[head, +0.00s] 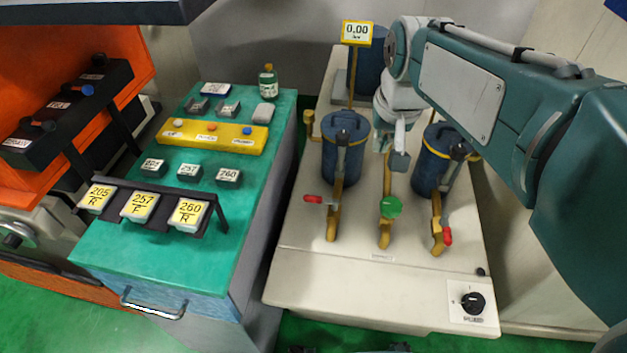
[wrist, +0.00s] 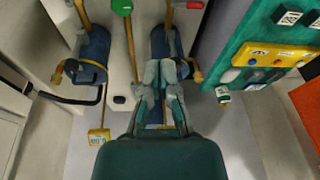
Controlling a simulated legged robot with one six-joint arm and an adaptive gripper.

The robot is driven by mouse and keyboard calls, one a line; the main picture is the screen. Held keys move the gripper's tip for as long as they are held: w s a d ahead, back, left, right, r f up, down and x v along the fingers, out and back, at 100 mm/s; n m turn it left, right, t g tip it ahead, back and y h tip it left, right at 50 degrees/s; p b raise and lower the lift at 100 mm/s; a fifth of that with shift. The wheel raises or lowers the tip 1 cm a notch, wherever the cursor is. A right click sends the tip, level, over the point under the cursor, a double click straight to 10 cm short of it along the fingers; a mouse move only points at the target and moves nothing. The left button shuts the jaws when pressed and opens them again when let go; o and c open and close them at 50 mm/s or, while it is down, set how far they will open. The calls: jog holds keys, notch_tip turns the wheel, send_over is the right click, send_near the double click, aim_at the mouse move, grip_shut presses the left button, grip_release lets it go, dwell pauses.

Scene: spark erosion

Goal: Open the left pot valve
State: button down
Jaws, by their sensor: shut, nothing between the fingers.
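The left blue pot (head: 337,160) stands on the pale machine bench, with a yellow pipe running from it toward the front. Its valve has a red handle (head: 313,199) sticking out to the left, crosswise to the pipe. In the wrist view the red handle (wrist: 195,4) shows at the top edge. My gripper (head: 398,160) is shut and empty, raised between the two pots in the head view. In the wrist view my gripper (wrist: 166,64) overlaps the left pot (wrist: 159,45) and hides part of it.
The right blue pot (head: 430,170) has its own red valve handle (head: 447,236). A green knob (head: 390,207) sits on the middle pipe. A yellow 0.00 display (head: 357,33) stands behind. A green bench (head: 130,250) with labelled blocks is at left.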

aim_at(321, 202)
jog(key=w+a+f+g, duration=0.1)
jog(key=w+a+f, duration=0.15)
jog(key=w, duration=0.45)
jog(key=w+a+f+g, duration=0.1)
jog(key=w+a+f, duration=0.1)
jog(key=w+f, duration=0.3)
jog(key=w+a+f+g, duration=0.1)
jog(key=w+a+f, duration=0.1)
jog(key=w+f, duration=0.3)
jog(key=w+a+f+m+g, duration=0.1)
jog(key=w+a+f+g, duration=0.1)
jog(key=w+f, duration=0.3)
jog(key=shift+a+f, duration=0.75)
jog(key=shift+f, duration=0.2)
jog(key=s+a+f, duration=0.1)
jog(key=s+f, duration=0.4)
jog(key=f, duration=0.6)
jog(key=shift+s+f, duration=0.15)
jog(key=shift+f, duration=0.2)
